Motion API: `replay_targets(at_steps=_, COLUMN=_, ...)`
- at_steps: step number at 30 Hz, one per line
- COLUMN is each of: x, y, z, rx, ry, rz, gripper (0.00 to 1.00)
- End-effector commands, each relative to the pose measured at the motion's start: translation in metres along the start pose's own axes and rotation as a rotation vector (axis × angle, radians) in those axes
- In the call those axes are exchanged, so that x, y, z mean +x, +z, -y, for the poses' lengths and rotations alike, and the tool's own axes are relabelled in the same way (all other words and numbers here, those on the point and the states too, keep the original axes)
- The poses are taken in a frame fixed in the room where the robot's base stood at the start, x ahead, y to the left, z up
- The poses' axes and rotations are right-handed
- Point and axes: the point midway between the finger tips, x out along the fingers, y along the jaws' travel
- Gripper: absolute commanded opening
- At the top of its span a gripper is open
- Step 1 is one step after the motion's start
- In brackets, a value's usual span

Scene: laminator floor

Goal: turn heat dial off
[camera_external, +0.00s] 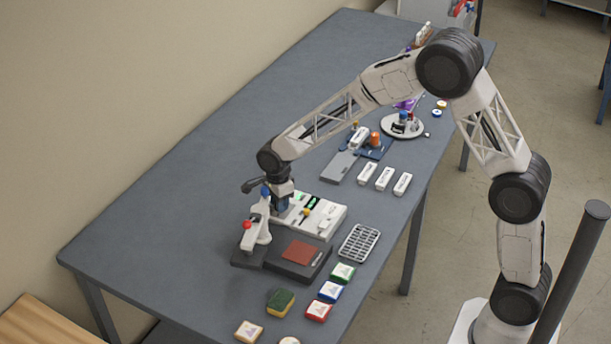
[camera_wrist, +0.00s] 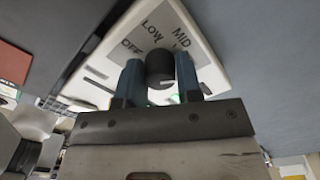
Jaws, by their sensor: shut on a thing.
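The heat dial is a black round knob (camera_wrist: 159,66) on a white control panel (camera_wrist: 118,40) printed OFF, LOW and MID, plus a partly covered label at right. My gripper (camera_wrist: 159,73) is shut on the knob, one blue finger on each side. A small pale mark shows low on the knob, but I cannot tell which label the dial points to. In the external view my gripper (camera_external: 281,203) reaches down to the left end of the white panel (camera_external: 325,217). The dial is hidden there.
A red-handled press (camera_external: 257,232) stands just left of my gripper, with a dark red-topped block (camera_external: 298,254) in front. A grey grid tray (camera_external: 359,243) and several colored blocks lie nearby. The table's left stretch (camera_external: 165,220) is clear.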

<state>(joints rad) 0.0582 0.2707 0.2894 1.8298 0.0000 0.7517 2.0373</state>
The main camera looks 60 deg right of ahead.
Motion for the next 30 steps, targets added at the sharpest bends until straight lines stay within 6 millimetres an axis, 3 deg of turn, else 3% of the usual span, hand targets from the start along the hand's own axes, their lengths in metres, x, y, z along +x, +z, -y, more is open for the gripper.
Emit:
replay_targets(at_steps=12, x=-0.0003, y=0.0000, z=0.0000, rx=-0.260, ry=0.000, rz=0.000, gripper=0.09)
replay_targets(at_steps=24, x=-0.0005, y=0.0000, z=0.0001, rx=-0.287, ry=0.000, rz=0.000, gripper=0.09)
replay_targets(at_steps=25, x=-0.0005, y=0.0000, z=0.0001, rx=-0.287, ry=0.000, rz=0.000, gripper=0.37)
replay_targets(at_steps=29, x=-0.0004, y=0.0000, z=0.0001, rx=-0.287, ry=0.000, rz=0.000, gripper=0.57)
replay_targets(at_steps=30, x=-0.0004, y=0.0000, z=0.0001, rx=-0.287, ry=0.000, rz=0.000, gripper=0.58)
